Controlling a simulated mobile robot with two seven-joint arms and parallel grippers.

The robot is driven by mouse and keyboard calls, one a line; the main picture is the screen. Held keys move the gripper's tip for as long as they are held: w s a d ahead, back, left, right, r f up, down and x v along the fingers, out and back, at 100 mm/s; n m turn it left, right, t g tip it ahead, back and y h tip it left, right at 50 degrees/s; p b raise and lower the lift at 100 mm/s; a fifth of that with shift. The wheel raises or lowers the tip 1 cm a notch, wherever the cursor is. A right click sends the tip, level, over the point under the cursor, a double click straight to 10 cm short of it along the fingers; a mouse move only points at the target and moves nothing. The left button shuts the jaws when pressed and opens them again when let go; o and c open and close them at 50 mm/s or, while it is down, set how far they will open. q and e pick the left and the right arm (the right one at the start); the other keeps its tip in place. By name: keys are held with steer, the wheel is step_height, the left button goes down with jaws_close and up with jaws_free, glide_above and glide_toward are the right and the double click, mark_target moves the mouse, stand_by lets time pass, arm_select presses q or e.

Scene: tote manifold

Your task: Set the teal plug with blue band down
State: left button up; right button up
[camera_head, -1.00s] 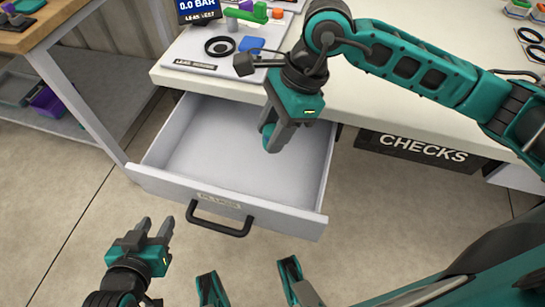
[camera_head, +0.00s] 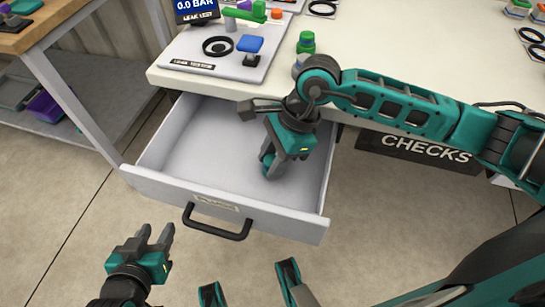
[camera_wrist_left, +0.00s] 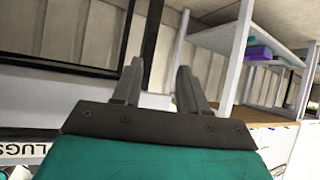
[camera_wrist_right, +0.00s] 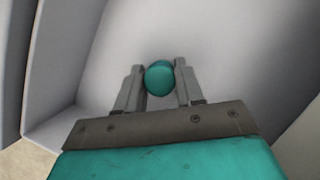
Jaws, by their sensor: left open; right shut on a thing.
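The teal plug (camera_wrist_right: 159,78) is held between the fingers of my right gripper (camera_wrist_right: 160,85); only its round teal end shows in the right wrist view, and no blue band can be made out. In the head view my right gripper (camera_head: 268,168) is inside the open drawer (camera_head: 205,150), toward its right side, with a bit of teal at its fingertips. I cannot tell whether the plug touches the drawer floor. My left gripper (camera_head: 155,240) is open and empty in front of the drawer; its parted fingers show in the left wrist view (camera_wrist_left: 158,85).
The drawer is otherwise empty, with a black handle (camera_head: 217,222) in front. On the bench above stand a leak tester (camera_head: 220,50) and a green-capped part (camera_head: 306,45) near the edge. A CHECKS label (camera_head: 425,150) is at right. A shelf with a purple bin (camera_head: 47,105) is at left.

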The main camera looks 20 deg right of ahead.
steer(key=o, duration=1)
steer(key=shift+f, duration=0.1)
steer(key=shift+o, duration=0.2)
steer(key=shift+r+p, duration=0.3)
steer(key=shift+p, duration=0.05)
steer(key=p+v, duration=0.1)
steer(key=v, duration=1)
steer(key=shift+d+r+p, duration=0.15)
steer(key=shift+r+p, duration=0.2)
